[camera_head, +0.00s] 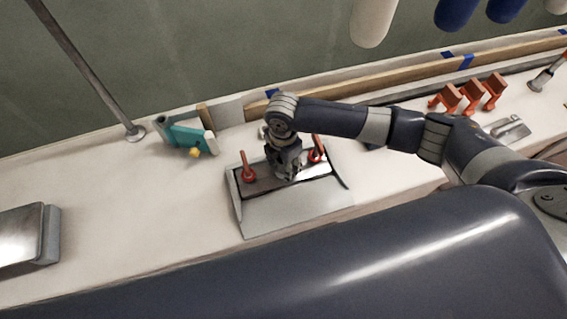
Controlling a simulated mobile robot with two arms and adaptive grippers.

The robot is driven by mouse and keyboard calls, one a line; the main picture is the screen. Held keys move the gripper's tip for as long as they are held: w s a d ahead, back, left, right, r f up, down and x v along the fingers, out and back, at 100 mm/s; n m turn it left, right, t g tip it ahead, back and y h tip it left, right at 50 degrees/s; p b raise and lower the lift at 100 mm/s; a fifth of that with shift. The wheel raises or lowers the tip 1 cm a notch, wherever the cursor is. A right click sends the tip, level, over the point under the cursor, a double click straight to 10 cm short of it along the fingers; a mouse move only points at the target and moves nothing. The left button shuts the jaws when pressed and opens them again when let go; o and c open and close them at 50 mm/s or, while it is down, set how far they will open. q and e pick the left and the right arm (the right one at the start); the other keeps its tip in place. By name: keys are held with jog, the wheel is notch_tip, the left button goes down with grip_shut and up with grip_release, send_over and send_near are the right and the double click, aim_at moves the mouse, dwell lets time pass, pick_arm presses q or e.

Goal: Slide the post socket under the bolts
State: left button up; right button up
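My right gripper (286,172) points down over the middle of a grey metal plate or tray (290,210) on the pale deck. Its fingers are small and dark, and I cannot tell whether they are open or shut, or touching anything. Two upright red bolt-like pieces stand on the plate's back strip, one to the left (246,170) and one to the right (318,150) of the gripper. A post socket cannot be made out clearly; the gripper hides the area between the red pieces. My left gripper is not in view.
A slanted metal post (88,68) meets the deck at the back left. A teal tool (186,137) lies beside it. A metal block (30,236) sits at far left. Several orange-red clamps (470,97) stand at the right. White and blue fenders hang above. The left deck is mostly clear.

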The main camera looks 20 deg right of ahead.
jog(key=shift+s, duration=0.1)
notch_tip(320, 180, up, 12)
dwell(0.7)
